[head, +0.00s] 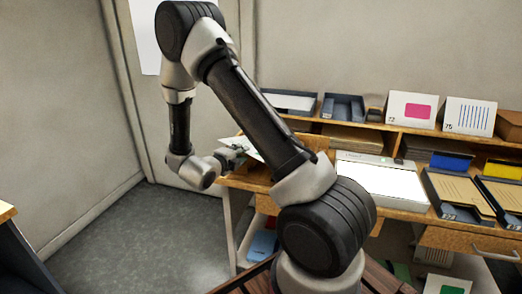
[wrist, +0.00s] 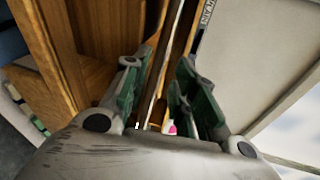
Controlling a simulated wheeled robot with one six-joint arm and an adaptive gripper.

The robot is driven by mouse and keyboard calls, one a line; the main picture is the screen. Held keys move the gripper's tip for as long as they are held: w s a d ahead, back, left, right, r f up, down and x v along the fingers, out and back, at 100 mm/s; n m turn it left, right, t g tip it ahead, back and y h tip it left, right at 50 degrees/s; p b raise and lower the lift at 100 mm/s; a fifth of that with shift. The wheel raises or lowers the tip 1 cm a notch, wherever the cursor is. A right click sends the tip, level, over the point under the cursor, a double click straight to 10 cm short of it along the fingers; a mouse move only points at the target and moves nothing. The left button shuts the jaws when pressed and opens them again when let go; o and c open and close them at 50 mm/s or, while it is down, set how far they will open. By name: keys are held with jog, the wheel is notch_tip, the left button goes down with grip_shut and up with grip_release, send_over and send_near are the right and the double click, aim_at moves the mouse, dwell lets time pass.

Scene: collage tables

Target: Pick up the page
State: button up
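A white sheet (head: 264,151), which looks like the page, shows at the left end of the wooden desk in the head view. It looks tilted, and my arm covers its right part. My gripper (head: 236,149) is at its left side, by the desk's left end. In the wrist view, the two green-padded fingers of my gripper (wrist: 158,75) stand apart, with a gap between them. A pale flat panel (wrist: 250,60) with a dark labelled edge lies to the right of the fingers. I cannot tell whether it is the page or whether anything touches the fingers.
The wooden desk (head: 405,213) carries a white board (head: 380,182), a dark tray with a tan sheet (head: 458,193) and a blue-fronted slot (head: 450,161). Grey floor (head: 130,235) is clear at left.

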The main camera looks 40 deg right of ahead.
jog(key=shift+d, duration=0.1)
grip_shut()
